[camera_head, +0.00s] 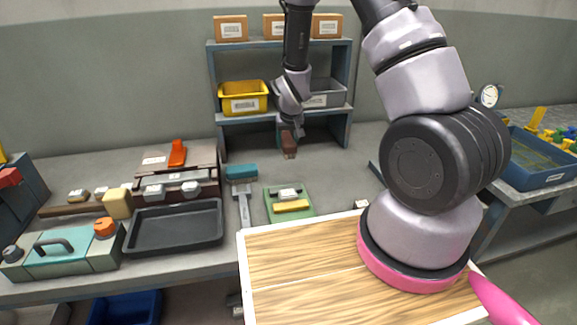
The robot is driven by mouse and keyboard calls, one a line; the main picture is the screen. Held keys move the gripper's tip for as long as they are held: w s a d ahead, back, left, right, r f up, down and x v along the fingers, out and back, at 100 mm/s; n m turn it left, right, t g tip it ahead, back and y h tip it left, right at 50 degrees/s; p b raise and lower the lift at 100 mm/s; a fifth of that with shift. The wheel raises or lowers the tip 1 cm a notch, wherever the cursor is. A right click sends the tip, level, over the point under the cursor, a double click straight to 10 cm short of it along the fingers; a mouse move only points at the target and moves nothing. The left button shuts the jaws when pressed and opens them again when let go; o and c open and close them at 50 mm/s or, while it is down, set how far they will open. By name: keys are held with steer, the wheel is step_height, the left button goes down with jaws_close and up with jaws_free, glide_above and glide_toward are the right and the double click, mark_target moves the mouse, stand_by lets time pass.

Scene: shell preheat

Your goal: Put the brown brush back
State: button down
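The brown brush (289,144) is a small reddish-brown piece at the end of my gripper (287,130), in front of the shelf rack's lower opening. My gripper points down and appears shut on the brush's upper part. The fingers are small and partly hidden by my wrist, so the exact grip is hard to see. I cannot tell whether the brush's lower end touches the bench. A green tray (271,213) with white and yellow pieces lies nearer on the bench. A teal-topped tool (241,172) lies left of it.
The shelf rack (213,90) holds a yellow bin (243,97), a grey bin (327,92) and boxes on top. Bench right of the brush looks clear.

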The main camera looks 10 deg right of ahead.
step_height(320, 180, down, 9)
steer(key=shift+f, duration=0.1)
stand_by(0.3)
steer(key=shift+f, duration=0.1)
steer(key=shift+c, duration=1)
jaws_free()
steer(key=v, duration=1.2)
steer(key=shift+r, duration=0.25)
step_height(320, 180, up, 11)
steer(key=d+m, duration=0.1)
step_height(320, 180, up, 12)
steer(key=m+t+y, duration=0.1)
glide_above(290, 144)
steer(key=s+d, duration=0.3)
steer(key=s, duration=0.3)
steer(key=s+d+r+m+t+y, duration=0.1)
steer(key=s+d+r+m, duration=0.1)
steer(key=s+r, duration=1.2)
steer(key=s, duration=0.2)
steer(key=shift+s+d+t, duration=0.3)
steer(key=shift+s+d, duration=0.05)
steer(key=shift+d, duration=0.05)
